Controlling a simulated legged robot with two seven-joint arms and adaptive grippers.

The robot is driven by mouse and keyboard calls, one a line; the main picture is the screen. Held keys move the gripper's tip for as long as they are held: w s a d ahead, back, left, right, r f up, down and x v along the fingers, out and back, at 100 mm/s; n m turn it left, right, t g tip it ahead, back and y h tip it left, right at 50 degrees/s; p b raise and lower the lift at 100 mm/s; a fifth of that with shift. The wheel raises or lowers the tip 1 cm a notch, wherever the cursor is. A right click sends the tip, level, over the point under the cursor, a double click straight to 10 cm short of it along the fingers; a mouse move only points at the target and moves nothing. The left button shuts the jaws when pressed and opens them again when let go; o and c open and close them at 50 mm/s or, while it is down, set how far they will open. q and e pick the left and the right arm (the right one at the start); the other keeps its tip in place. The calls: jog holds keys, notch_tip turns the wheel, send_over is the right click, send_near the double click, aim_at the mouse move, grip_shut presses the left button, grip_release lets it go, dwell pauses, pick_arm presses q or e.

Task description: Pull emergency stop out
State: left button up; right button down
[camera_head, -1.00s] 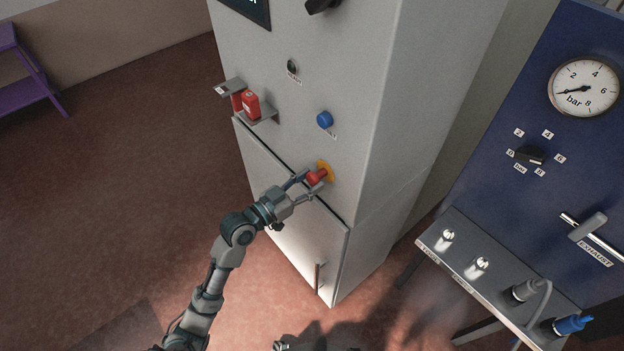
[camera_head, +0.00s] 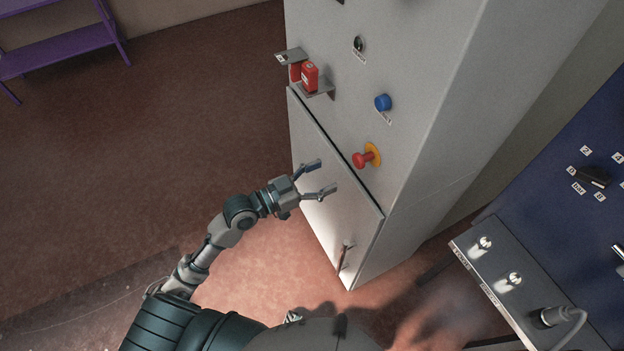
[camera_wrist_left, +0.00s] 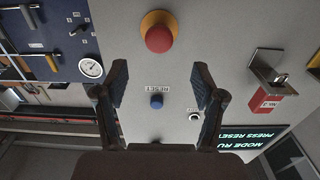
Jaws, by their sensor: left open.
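The emergency stop is a red mushroom button (camera_head: 363,159) on a yellow round base, on the front of the grey cabinet (camera_head: 430,60). It stands well out from its base. My left gripper (camera_head: 326,177) is open and empty, a short way left of and below the button, with a gap between them. In the left wrist view the red button (camera_wrist_left: 159,38) shows at the top, beyond the two spread fingers of my left gripper (camera_wrist_left: 160,85). My right gripper is not in view.
A blue button (camera_head: 383,102) and a black key switch (camera_head: 359,44) sit above the emergency stop. A red padlock (camera_head: 309,76) hangs at a small shelf on the left. A cabinet door with a handle (camera_head: 346,257) is below. A blue panel (camera_head: 590,150) stands to the right.

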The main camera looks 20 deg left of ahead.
pick_arm(q)
jog(key=v, duration=0.3)
jog(key=shift+a, duration=0.2)
jog(key=shift+d, duration=0.15)
